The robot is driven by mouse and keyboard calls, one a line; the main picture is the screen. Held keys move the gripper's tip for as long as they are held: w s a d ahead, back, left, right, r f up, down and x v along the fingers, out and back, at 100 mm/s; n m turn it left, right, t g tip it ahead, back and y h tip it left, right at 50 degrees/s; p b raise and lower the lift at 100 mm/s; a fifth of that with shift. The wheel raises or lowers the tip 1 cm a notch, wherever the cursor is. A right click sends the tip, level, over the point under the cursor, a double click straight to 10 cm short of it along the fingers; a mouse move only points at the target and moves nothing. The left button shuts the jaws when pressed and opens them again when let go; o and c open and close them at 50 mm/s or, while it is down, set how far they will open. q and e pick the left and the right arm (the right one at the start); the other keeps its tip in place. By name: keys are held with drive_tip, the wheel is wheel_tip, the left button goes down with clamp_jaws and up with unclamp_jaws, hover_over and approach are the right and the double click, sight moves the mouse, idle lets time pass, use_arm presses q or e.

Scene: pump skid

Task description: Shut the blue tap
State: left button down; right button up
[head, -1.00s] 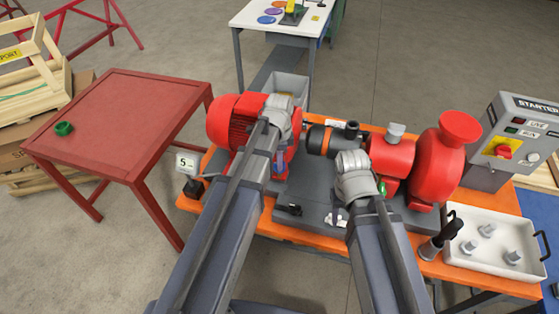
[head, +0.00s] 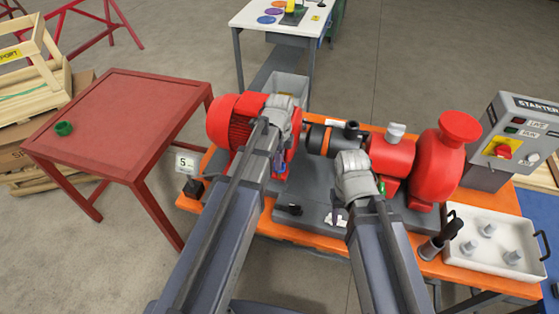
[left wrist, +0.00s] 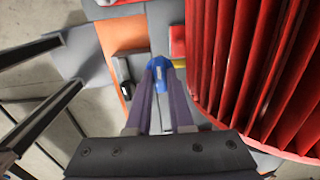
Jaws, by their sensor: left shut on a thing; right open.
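The blue tap (left wrist: 159,72) shows in the left wrist view between the tips of my left gripper (left wrist: 161,80). The gripper is shut on it, and the fingers hide its sides. In the head view, a little blue shows at my left gripper (head: 279,166), beside the red ribbed motor (head: 236,121); my arm hides most of the tap there. My right gripper (head: 336,217) is open over the grey base plate, in front of the pump, its fingers partly hidden by my wrist.
The ribbed motor (left wrist: 250,65) stands close on the right of my left fingers. A white tray (head: 462,262) with grey parts and the starter box (head: 515,140) are at the right.

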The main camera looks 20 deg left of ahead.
use_arm(q)
drive_tip(key=shift+s, duration=0.1)
drive_tip(key=c, duration=0.8)
unclamp_jaws()
